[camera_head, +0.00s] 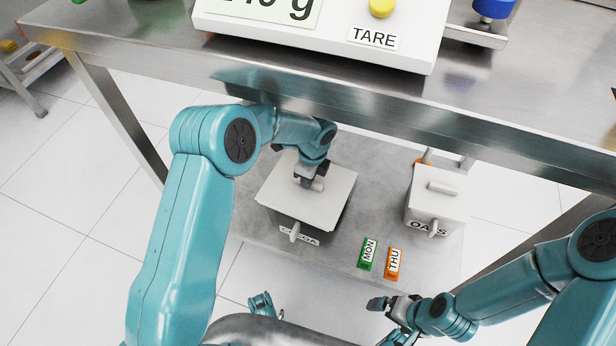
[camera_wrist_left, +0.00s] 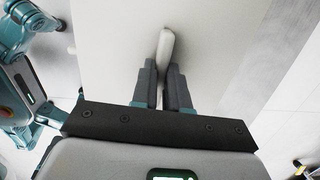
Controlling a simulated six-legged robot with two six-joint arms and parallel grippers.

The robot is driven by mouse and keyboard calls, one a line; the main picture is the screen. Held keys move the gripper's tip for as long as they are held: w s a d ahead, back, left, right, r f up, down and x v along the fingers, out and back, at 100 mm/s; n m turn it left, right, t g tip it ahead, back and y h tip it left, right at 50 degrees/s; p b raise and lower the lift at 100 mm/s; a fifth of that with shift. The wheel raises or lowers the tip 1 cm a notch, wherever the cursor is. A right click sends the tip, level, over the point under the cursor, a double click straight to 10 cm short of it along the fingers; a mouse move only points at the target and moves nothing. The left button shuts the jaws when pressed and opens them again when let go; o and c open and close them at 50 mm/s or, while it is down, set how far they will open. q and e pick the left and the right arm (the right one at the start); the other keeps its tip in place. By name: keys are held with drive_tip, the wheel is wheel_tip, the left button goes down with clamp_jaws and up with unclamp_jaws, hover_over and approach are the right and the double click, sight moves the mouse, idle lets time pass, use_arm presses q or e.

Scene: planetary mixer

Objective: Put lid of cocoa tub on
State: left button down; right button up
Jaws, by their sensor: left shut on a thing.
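The grey-white cocoa tub (camera_head: 299,228) stands on the lower shelf, its COCOA label facing me and a light knob on its front. Its flat square lid (camera_head: 325,205) lies over the tub's top and hides the opening; I cannot tell whether it is fully seated. My left gripper (camera_head: 311,184) is over the lid, shut on the lid's bar handle. In the left wrist view the fingers (camera_wrist_left: 164,85) pinch the pale handle (camera_wrist_left: 166,48), with the lid (camera_wrist_left: 110,50) filling the middle. My right gripper (camera_head: 385,303) is at the lower right, away from the tub; its jaws are unclear.
A lidded OATS tub (camera_head: 432,212) stands to the right on the shelf (camera_head: 340,250). A green MON tag (camera_head: 367,254) and an orange THU tag (camera_head: 393,264) lie between the tubs. The steel table edge (camera_head: 400,100) and a scale (camera_head: 320,35) are above.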

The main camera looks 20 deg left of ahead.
use_arm(q)
drive_tip(key=shift+f, duration=0.5)
idle(0.6)
drive_tip(key=shift+r, duration=0.2)
idle(1.3)
drive_tip(key=shift+f, duration=0.15)
drive_tip(key=shift+f, duration=0.35)
drive_tip(key=shift+s, duration=0.2)
idle(0.4)
